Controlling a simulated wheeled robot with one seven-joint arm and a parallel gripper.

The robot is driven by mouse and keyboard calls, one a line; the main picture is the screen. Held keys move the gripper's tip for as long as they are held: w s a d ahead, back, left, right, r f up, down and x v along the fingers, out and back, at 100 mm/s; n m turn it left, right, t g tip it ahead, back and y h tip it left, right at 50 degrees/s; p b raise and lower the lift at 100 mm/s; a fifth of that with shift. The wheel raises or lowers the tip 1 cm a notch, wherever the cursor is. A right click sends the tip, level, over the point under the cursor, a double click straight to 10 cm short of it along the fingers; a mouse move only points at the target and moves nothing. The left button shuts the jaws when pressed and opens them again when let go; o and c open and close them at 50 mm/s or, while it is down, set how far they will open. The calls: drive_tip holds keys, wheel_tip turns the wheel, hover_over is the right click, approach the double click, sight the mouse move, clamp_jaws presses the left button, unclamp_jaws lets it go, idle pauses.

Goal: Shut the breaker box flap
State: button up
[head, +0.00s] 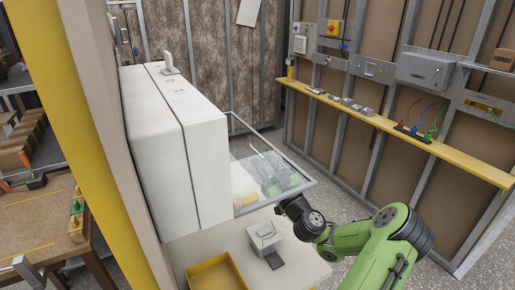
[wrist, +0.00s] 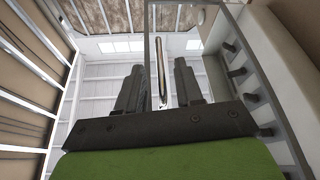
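The white breaker box (head: 205,160) is on the left in the head view. Its clear flap with a grey rim (head: 300,165) stands open, sticking out to the right. A thin bent bar like a handle (head: 262,152) shows on the flap. My gripper (wrist: 160,82) has its two dark fingers apart in the wrist view. A slim metallic bar (wrist: 162,62) shows between them; whether they touch it cannot be told. The flap's edge (wrist: 149,40) shows close by. In the head view my wrist is at the flap's near right corner, and the fingers are hard to make out.
Below the box, a counter holds a grey device (head: 264,237) and a yellow tray (head: 215,275). A yellow shelf (head: 400,132) with small parts and coloured cables runs along the right wall. Grey floor (head: 350,190) is open between counter and wall. A workbench (head: 40,225) stands left.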

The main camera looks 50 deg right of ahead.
drive_tip(key=x, duration=0.4)
drive_tip(key=shift+w+p, duration=0.1)
drive_tip(key=shift+p, duration=0.25)
clamp_jaws()
